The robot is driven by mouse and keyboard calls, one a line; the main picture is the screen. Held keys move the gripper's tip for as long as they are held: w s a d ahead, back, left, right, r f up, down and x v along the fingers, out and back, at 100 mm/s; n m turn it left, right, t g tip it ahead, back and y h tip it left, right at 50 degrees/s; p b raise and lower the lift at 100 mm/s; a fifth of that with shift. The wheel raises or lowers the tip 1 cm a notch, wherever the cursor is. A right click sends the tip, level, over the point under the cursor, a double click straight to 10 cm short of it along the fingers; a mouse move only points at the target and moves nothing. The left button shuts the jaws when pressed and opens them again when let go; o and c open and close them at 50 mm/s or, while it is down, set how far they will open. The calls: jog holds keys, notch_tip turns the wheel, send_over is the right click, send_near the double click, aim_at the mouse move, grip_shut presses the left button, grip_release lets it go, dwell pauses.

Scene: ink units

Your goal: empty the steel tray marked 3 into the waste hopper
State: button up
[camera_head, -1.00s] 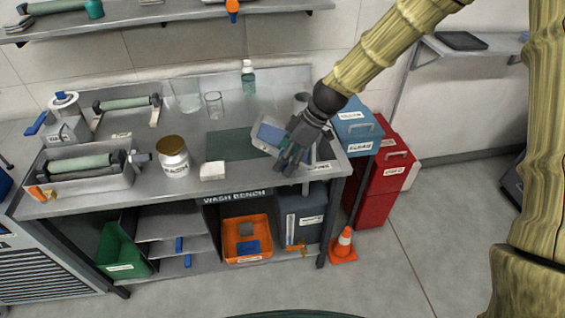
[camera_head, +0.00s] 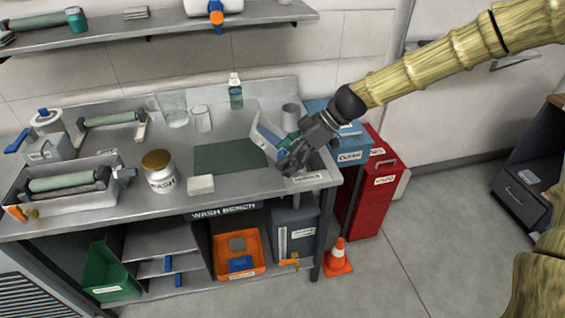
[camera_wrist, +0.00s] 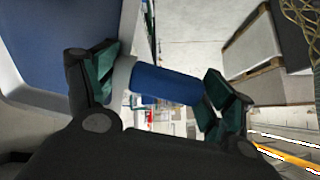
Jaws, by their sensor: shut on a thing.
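My gripper (camera_head: 296,152) is at the right end of the wash bench, shut on the blue handle (camera_wrist: 168,84) of a pale tray with a blue inside. The tray (camera_head: 262,140) is tilted steeply, just left of my fingers and close above the bench top. Its blue inside (camera_wrist: 65,40) fills the upper left of the wrist view. I see no number 3 on it, and my fingers hide part of it. Whether anything lies in it cannot be told. No container can be read as the waste hopper; a dark grey bin (camera_head: 296,232) stands under the bench's right end.
The bench holds a green mat (camera_head: 228,156), a white jar (camera_head: 160,176), a white block (camera_head: 201,185), glass beakers (camera_head: 202,118) and a grey cup (camera_head: 291,116). Blue (camera_head: 352,148) and red (camera_head: 376,190) bins and a cone (camera_head: 338,258) stand at right.

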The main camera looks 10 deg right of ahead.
jog(key=shift+d+r+y+b, duration=0.35)
jog(key=shift+d+y+b, duration=0.3)
jog(key=shift+d+b, duration=0.2)
jog(key=shift+d+r+y+b, duration=0.35)
jog(key=shift+d+y+b, duration=0.35)
jog(key=shift+b, duration=0.2)
